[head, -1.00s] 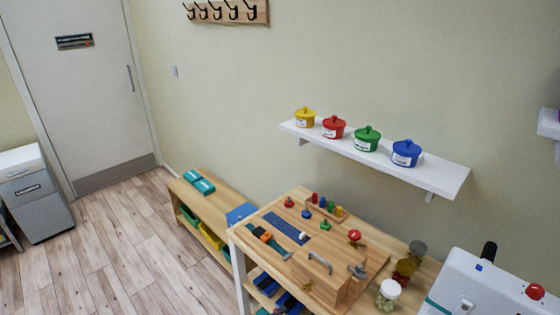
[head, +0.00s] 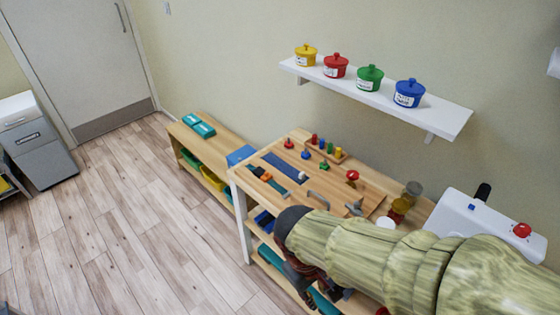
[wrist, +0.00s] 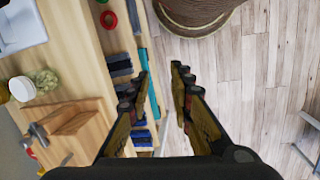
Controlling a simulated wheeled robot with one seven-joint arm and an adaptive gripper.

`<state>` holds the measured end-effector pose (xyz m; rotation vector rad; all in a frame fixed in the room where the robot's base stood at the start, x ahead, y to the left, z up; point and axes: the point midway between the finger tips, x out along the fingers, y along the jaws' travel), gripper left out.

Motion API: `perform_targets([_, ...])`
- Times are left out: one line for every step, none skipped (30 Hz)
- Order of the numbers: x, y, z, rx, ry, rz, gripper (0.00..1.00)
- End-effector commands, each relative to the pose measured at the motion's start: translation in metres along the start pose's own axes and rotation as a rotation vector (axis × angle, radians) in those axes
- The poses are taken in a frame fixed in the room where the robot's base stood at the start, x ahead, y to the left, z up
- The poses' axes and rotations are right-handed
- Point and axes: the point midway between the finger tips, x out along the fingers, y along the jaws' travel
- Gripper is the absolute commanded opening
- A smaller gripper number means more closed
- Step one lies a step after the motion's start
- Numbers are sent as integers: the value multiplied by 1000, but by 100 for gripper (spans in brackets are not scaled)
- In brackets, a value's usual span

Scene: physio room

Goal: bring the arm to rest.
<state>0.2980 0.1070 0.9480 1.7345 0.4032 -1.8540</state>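My arm (head: 385,260), in a pale green ribbed sleeve, reaches in from the lower right of the head view. My gripper is mostly hidden there, a dark shape by the front edge of the wooden workbench (head: 330,172). In the wrist view my gripper (wrist: 161,75) shows two fingers apart with nothing between them, so it is open and empty. It hangs over the floor just beside the workbench, whose top and lower shelf (wrist: 120,15) lie to the left in that view. I see no contact between the fingers and the bench.
A wall shelf (head: 437,120) carries yellow, red, green and blue lidded pots. On the bench are pegs, latches and jars, with a white device (head: 480,220) at its right end. A low shelf unit (head: 183,135) stands behind left. The floor (head: 130,210) at left is clear.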

Motion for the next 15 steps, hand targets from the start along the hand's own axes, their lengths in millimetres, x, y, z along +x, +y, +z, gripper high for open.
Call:
perform_targets([-17,9,5,74,74,-36,22])
perform_targets([-26,13,7,114,115,-54,22])
perform_targets([-38,19,12,169,167,-76,22])
perform_targets([-46,24,15,212,206,-89,22])
perform_targets([-55,30,19,256,245,-100,22])
perform_targets([-67,37,25,316,295,-110,22])
perform_targets([-75,43,30,359,330,-114,22])
perform_targets([-84,50,36,400,364,-115,22])
perform_targets([-94,58,44,448,403,-110,22])
perform_targets([-101,65,49,480,431,-102,22])
perform_targets([-108,72,54,508,457,-91,22])
perform_targets([-116,81,61,542,487,-76,22])
perform_targets([-122,87,65,565,507,-66,22])
perform_targets([-127,92,69,586,523,-56,22])
perform_targets([-131,98,73,608,536,-47,22])
